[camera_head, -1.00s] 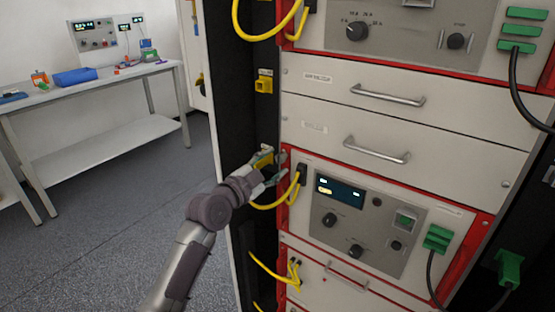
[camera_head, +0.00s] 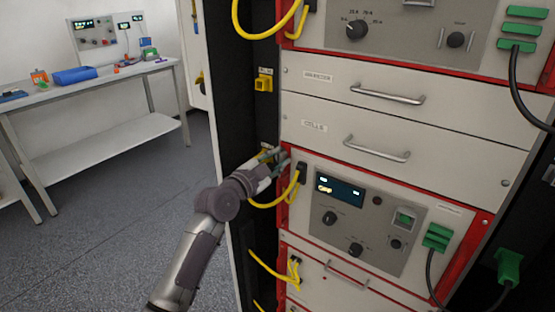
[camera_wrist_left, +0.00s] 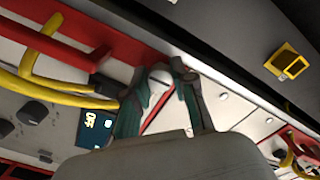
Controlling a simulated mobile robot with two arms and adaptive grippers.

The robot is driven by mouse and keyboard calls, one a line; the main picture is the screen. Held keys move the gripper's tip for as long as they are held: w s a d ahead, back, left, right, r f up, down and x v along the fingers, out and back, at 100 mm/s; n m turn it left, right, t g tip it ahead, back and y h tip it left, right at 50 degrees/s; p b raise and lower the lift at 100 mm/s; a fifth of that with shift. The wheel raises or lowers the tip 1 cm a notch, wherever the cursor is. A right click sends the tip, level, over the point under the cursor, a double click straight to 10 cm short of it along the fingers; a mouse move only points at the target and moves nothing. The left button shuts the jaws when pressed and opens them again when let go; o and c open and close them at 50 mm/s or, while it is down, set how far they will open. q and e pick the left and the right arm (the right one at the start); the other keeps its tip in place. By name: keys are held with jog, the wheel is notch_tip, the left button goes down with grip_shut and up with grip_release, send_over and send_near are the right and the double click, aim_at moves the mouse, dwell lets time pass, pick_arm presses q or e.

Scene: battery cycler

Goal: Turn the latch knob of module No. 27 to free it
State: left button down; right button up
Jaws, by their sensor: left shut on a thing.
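The module with the lit display (camera_head: 340,190) sits in a red-edged frame in the rack, below the drawer marked CELLS. Its number cannot be read. My left gripper (camera_head: 277,156) is at the upper left corner of this module, and its fingers hide the knob in the head view. In the left wrist view, my left gripper (camera_wrist_left: 167,80) has its two fingers closed around a pale rounded latch knob (camera_wrist_left: 160,82) beside the red edge. My right gripper is not in view.
Yellow cables (camera_head: 290,190) loop from a black plug close beside my left gripper. A yellow socket (camera_head: 264,82) is on the dark rack post above it. Drawer handles (camera_head: 378,149) stick out from the panels. A workbench (camera_head: 95,82) stands at the far left, with clear floor before it.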

pick_arm(q)
jog(key=shift+n, duration=0.3)
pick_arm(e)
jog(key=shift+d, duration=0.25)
pick_arm(q)
jog(key=shift+n, duration=0.5)
jog(key=n+p, duration=0.1)
jog(key=n, duration=0.2)
jog(key=shift+n, duration=0.3)
jog(key=n+p, duration=0.1)
jog(key=n, duration=0.2)
jog(key=shift+n, duration=0.3)
jog(key=n+p, duration=0.1)
jog(key=n, duration=0.4)
jog(key=shift+p, duration=0.3)
jog(key=shift+n+p, duration=0.55)
jog(key=shift+n, duration=1.45)
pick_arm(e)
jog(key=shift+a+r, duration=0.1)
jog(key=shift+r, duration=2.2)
pick_arm(q)
jog(key=c, duration=0.9)
grip_release()
jog(key=shift+c, duration=0.2)
